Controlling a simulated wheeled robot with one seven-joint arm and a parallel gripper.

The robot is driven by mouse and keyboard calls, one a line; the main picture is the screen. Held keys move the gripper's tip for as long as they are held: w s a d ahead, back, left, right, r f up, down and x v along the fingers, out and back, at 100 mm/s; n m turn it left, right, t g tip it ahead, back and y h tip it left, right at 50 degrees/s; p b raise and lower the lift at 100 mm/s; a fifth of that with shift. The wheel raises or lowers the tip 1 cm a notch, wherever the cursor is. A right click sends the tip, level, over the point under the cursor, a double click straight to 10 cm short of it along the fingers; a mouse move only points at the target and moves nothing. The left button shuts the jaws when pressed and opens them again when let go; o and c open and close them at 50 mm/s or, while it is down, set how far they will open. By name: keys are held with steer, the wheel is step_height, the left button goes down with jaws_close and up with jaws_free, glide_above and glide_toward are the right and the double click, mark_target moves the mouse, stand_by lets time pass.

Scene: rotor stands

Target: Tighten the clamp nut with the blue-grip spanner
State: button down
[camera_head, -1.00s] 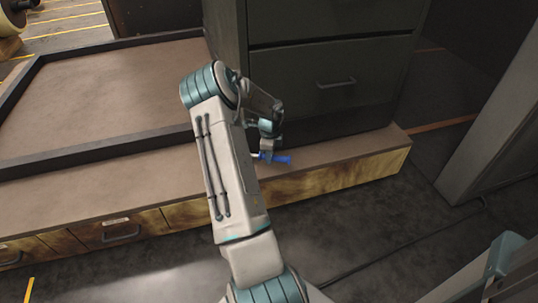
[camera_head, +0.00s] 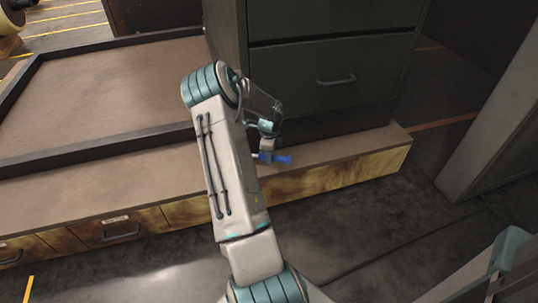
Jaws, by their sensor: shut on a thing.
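The blue-grip spanner (camera_head: 283,159) lies roughly level just above or at the bench top, its blue handle pointing right. My gripper (camera_head: 266,155) is shut on the spanner near the left end of its grip. A short pale part of the spanner shows to the left of my gripper, and the rest is hidden behind my arm. I cannot tell whether the spanner touches the bench. The clamp nut is not visible in this view.
The brown bench (camera_head: 340,150) has wooden drawers along its front. A dark drawer cabinet (camera_head: 330,60) stands on it just behind my gripper. A large black-rimmed tray area (camera_head: 90,157) is at left. A grey cabinet (camera_head: 500,130) stands at right. Bench top right of the spanner is clear.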

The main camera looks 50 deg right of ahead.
steer(key=shift+f, duration=0.55)
stand_by(0.4)
steer(key=shift+f+b, duration=0.65)
steer(key=shift+f, duration=0.25)
steer(key=shift+a, duration=0.1)
